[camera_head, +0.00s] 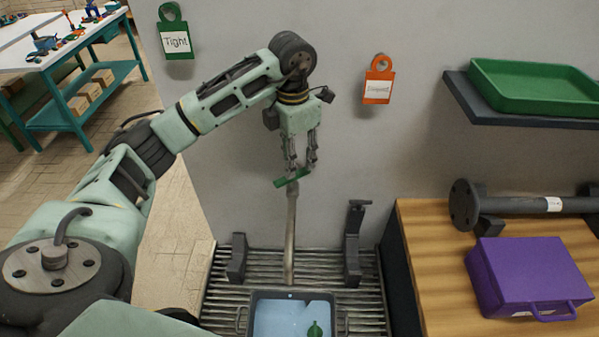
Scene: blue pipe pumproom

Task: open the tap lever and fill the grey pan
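The green tap lever (286,181) sits slightly tilted on top of an upright grey pipe (291,230) in front of the wall. My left gripper (301,167) points down at the lever, its two fingers apart and their tips at or just above it; I cannot tell whether they touch it. The grey pan (334,300), dark-rimmed with side handles, is on the slatted grate below the pipe and cut off by the lower edge. A light blue, water-like surface (280,318) shows inside it, with a small green thing (315,330). My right gripper is out of view.
Two dark brackets (237,260) (353,250) rise from the grate (365,290) on either side of the pipe. At right, a wooden bench (430,250) holds a purple case (530,275) and a flanged pipe (520,205). A green tray (535,88) sits on a shelf above.

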